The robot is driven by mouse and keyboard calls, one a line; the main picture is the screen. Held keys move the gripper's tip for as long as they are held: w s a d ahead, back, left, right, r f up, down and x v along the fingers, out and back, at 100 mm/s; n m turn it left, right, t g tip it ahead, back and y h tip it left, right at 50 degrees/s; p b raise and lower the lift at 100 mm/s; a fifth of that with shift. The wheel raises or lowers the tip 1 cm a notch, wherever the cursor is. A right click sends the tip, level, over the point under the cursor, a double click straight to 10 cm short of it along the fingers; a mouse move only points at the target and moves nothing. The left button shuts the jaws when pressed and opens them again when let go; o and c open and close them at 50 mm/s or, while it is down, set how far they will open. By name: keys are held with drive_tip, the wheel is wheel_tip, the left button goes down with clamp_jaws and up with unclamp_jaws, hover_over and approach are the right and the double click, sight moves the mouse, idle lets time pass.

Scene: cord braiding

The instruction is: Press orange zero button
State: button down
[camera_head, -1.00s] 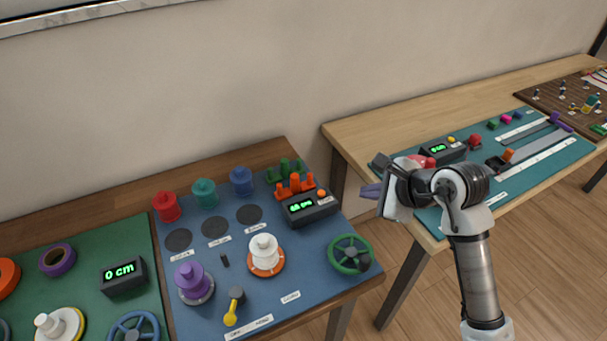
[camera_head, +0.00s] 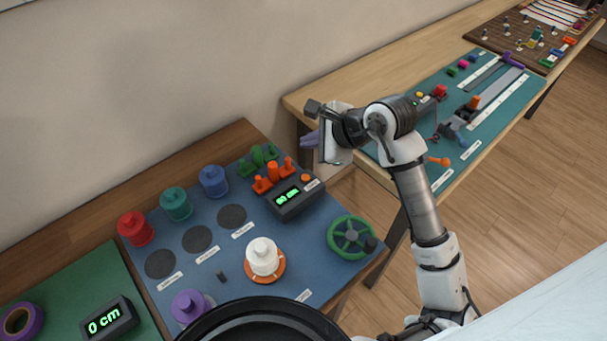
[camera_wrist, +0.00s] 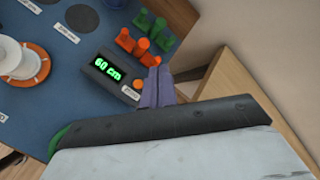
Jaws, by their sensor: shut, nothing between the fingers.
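The orange zero button (camera_head: 306,178) sits on top of a dark counter box (camera_head: 283,205) at the back right of the blue board. The box's green display reads about 60 cm in the wrist view. The button also shows in the wrist view (camera_wrist: 137,84), with a small white label beside it. My gripper (camera_head: 309,140) has purple fingers, which are shut and empty. In the head view it hangs up and right of the button. In the wrist view the fingertips (camera_wrist: 157,75) appear just right of the button; I cannot tell the height gap.
Orange pegs (camera_head: 273,173) and green pegs (camera_head: 258,156) stand behind the box. A green handwheel (camera_head: 351,237) and a white spool (camera_head: 263,257) are nearby. A second table (camera_head: 310,97) with a teal board lies to the right.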

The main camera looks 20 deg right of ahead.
drive_tip(key=b, duration=0.3)
hover_over(310, 181)
wheel_tip(310, 181, down, 8)
drive_tip(key=shift+r, duration=0.2)
drive_tip(key=f+b, duration=0.1)
drive_tip(key=b, duration=0.1)
drive_tip(key=shift+f+b, duration=0.2)
drive_tip(key=shift+b, duration=0.1)
drive_tip(key=shift+f+b, duration=0.75)
drive_tip(key=shift+b, duration=1.3)
idle(1.9)
drive_tip(key=shift+r, duration=0.1)
idle(0.4)
drive_tip(key=shift+r, duration=0.7)
drive_tip(key=shift+r, duration=0.1)
drive_tip(key=shift+r+p, duration=0.3)
drive_tip(key=shift+r, duration=2.15)
